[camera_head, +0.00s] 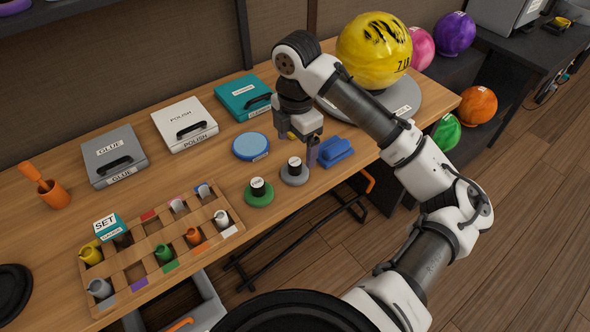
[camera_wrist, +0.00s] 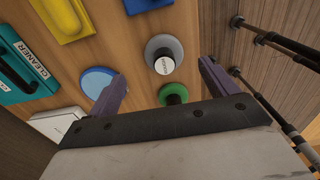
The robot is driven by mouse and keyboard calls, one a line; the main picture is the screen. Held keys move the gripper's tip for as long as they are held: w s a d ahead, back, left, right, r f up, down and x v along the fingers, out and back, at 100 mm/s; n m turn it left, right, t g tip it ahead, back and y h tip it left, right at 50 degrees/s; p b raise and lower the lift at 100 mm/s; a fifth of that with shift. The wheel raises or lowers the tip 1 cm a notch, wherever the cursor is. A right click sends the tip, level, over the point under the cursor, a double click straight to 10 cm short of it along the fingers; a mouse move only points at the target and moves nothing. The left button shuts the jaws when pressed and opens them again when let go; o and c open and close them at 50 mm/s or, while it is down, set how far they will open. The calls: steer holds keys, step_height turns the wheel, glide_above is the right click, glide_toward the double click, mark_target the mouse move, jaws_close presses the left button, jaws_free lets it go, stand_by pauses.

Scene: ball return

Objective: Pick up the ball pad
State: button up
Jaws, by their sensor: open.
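No label that I can read says ball pad, so I cannot tell which piece it is. Two round pads with upright black knobs, one grey (camera_head: 295,178) and one green (camera_head: 259,199), stand near the table's front edge. A flat blue disc (camera_head: 250,147) lies behind them, and a blue block (camera_head: 335,152) lies to their right. My gripper (camera_head: 300,142) is open and empty above the table, by the grey pad. In the wrist view, the grey pad (camera_wrist: 174,44) and green pad (camera_wrist: 183,90) show between its spread fingers (camera_wrist: 162,75). A yellow piece (camera_wrist: 62,22) is mostly hidden in the head view.
Glue (camera_head: 111,153), polish (camera_head: 185,122) and teal (camera_head: 244,96) cases stand at the back. A wooden rack (camera_head: 130,277) with small cups is at front left. A yellow ball (camera_head: 374,50) sits on a grey stand (camera_head: 405,97) at right. An orange cup (camera_head: 53,195) is far left.

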mark_target(296, 161)
steer(key=f, duration=0.4)
steer(key=f+p, duration=0.1)
steer(key=f, duration=0.1)
steer(key=shift+s+f, duration=0.2)
steer(key=shift+s, duration=0.1)
steer(key=shift+c, duration=0.2)
steer(key=c, duration=1)
steer(key=shift+r, duration=0.1)
step_height(296, 161, up, 20)
